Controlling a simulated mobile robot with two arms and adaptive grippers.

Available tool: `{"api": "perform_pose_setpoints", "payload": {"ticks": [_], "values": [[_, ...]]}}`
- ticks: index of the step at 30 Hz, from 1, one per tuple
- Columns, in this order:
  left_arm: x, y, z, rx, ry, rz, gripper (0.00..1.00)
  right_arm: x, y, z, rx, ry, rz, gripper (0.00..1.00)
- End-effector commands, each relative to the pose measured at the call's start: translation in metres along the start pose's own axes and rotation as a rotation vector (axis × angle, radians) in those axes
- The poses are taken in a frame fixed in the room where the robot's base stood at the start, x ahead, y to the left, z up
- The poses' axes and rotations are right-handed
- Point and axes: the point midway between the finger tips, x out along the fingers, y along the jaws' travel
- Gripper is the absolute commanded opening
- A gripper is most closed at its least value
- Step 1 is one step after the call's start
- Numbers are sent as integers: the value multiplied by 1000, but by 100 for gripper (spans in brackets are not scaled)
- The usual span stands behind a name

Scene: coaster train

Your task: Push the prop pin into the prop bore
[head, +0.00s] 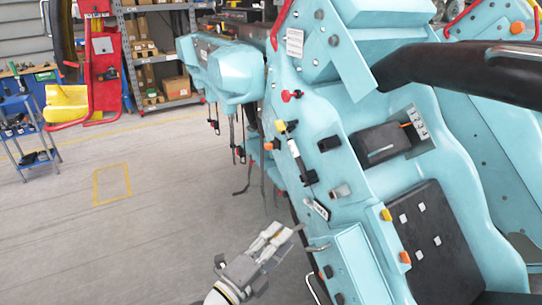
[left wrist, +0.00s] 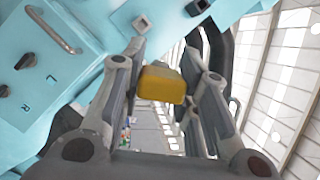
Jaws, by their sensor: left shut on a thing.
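My left gripper (head: 283,232) reaches in from the bottom, beside the train's light-blue side. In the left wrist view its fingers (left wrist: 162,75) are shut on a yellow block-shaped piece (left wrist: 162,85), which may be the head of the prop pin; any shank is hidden. In the head view the piece is hard to make out at the fingertips. A square grey socket with a dark hole (left wrist: 142,22), possibly the prop bore, lies on the blue panel beyond the fingertips, apart from the piece. It also seems to show in the head view (head: 340,191). My right gripper is out of view.
A curved metal handle (left wrist: 55,28) and dark knobs (left wrist: 27,61) sit on the panel near the gripper. A rod with a yellow end (head: 293,148) lies along the train's side. A thick black bar (head: 460,65) crosses above the seat.

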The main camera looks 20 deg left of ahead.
Motion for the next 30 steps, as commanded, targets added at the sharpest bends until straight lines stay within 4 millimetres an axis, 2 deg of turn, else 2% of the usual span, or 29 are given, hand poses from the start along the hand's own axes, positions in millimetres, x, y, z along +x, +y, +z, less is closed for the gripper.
{"api": "perform_pose_setpoints", "payload": {"ticks": [6,12,15,20,30], "values": [[57,-37,36,320,69,-62,0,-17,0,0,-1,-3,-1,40],[99,-75,76,555,95,-99,0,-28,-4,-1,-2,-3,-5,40],[112,-89,91,624,98,-105,0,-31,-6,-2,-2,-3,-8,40],[120,-98,102,669,98,-107,0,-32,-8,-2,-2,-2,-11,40],[121,-100,103,672,97,-108,0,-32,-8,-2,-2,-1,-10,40]]}}
